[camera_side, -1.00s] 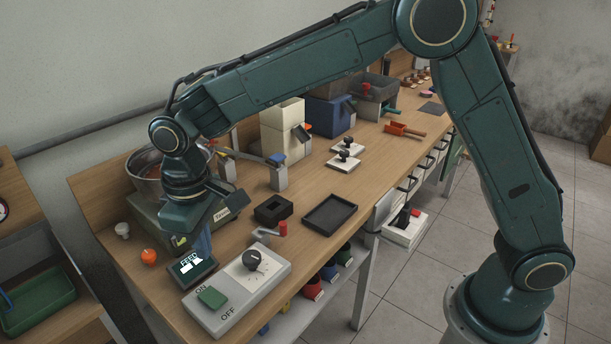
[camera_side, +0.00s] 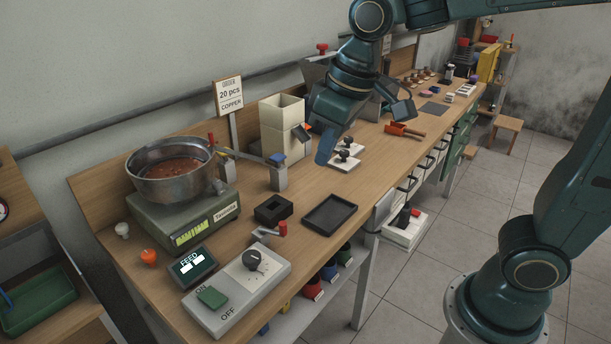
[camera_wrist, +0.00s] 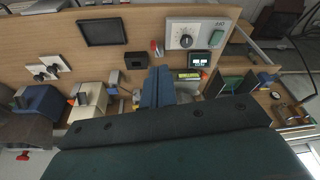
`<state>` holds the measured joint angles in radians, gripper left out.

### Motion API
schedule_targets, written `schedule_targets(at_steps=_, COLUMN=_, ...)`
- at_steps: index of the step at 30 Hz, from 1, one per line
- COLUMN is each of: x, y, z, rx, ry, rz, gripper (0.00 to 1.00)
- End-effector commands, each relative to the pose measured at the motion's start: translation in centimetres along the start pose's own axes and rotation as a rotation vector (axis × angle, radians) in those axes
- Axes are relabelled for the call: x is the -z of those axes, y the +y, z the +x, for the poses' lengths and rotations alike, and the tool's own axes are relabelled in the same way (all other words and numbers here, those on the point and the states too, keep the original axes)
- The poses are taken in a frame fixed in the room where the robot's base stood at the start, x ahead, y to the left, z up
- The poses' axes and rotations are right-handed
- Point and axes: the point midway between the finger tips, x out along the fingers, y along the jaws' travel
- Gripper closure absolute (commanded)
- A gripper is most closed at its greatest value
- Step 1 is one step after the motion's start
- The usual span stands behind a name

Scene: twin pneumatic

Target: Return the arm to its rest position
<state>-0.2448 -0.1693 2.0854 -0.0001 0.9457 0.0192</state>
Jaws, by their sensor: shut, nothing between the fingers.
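My gripper (camera_side: 327,146) hangs above the middle of the bench in the side view, near the two small black-knobbed switches (camera_side: 345,153). It is shut and holds nothing. In the wrist view its blue fingers (camera_wrist: 158,88) are together, pointing toward the bench top. My arm is raised and reaches in from the right. Its forearm partly leaves the top of the side view.
A metal bowl (camera_side: 170,172) of copper-coloured pieces sits on a green scale (camera_side: 186,222). The control box (camera_side: 237,290), display (camera_side: 192,266), black tray (camera_side: 330,215) and cream hopper (camera_side: 283,130) stand on the bench.

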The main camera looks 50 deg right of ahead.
Motion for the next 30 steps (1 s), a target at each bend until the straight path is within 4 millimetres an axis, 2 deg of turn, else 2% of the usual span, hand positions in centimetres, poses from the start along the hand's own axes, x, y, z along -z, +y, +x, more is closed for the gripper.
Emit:
schedule_targets(at_steps=3, x=-2.3, y=1.3, z=-1.3, rx=-0.011, ry=0.037, rz=0.036, gripper=1.0)
schedule_targets(at_steps=9, x=-6.1, y=2.8, z=-2.7, rx=-0.031, ry=0.09, rz=0.09, gripper=1.0)
schedule_targets(at_steps=18, x=-11.8, y=4.2, z=-3.5, rx=-0.067, ry=0.17, rz=0.167, gripper=1.0)
schedule_targets(at_steps=24, x=-14.2, y=4.5, z=-3.3, rx=-0.085, ry=0.202, rz=0.199, gripper=1.0)
schedule_targets(at_steps=30, x=-15.0, y=4.6, z=-3.1, rx=-0.091, ry=0.212, rz=0.209, gripper=1.0)
